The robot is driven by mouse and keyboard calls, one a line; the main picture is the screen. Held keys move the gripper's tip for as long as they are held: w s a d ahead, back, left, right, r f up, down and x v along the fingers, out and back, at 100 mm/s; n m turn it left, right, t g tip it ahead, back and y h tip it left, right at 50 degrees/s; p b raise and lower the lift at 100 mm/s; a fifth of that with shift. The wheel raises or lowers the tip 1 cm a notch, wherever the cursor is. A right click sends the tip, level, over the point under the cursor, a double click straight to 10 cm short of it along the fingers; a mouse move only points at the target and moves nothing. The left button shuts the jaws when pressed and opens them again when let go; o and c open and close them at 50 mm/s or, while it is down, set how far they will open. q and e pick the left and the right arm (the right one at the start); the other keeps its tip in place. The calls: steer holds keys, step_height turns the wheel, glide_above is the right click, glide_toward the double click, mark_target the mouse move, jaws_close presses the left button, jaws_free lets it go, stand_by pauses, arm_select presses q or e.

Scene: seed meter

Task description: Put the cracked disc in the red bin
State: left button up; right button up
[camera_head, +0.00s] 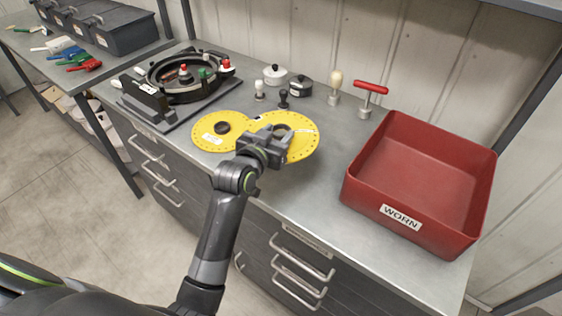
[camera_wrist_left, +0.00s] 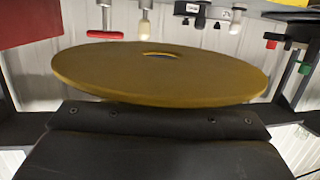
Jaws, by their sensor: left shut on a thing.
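My left gripper (camera_head: 279,142) is shut on a yellow disc (camera_head: 305,146) with a centre hole and small holes near its rim. The held disc fills the middle of the left wrist view (camera_wrist_left: 160,85), dark yellow and close to the jaws. It appears raised above the bench. A second yellow disc (camera_head: 206,124) is to its left, partly overlapped in view by the held one. I cannot make out a crack on either disc. The red bin (camera_head: 405,225), labelled WORN, stands empty on the right of the bench. My right gripper is out of view.
A black round seed meter housing (camera_head: 160,98) sits at the back left of the metal bench (camera_head: 330,225). Small knobs and pots, a cream-topped tool (camera_head: 335,80) and a red T-handle (camera_head: 371,88) stand along the back. Bare bench lies between the held disc and the bin.

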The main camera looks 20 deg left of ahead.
arm_select(q)
steer(key=shift+f+p, duration=0.35)
steer(key=shift+f, duration=4.4)
steer(key=shift+f, duration=0.3)
steer(key=o, duration=1)
steer(key=shift+o, duration=0.3)
steer(key=shift+s+b, duration=0.1)
steer(key=shift+b, duration=0.25)
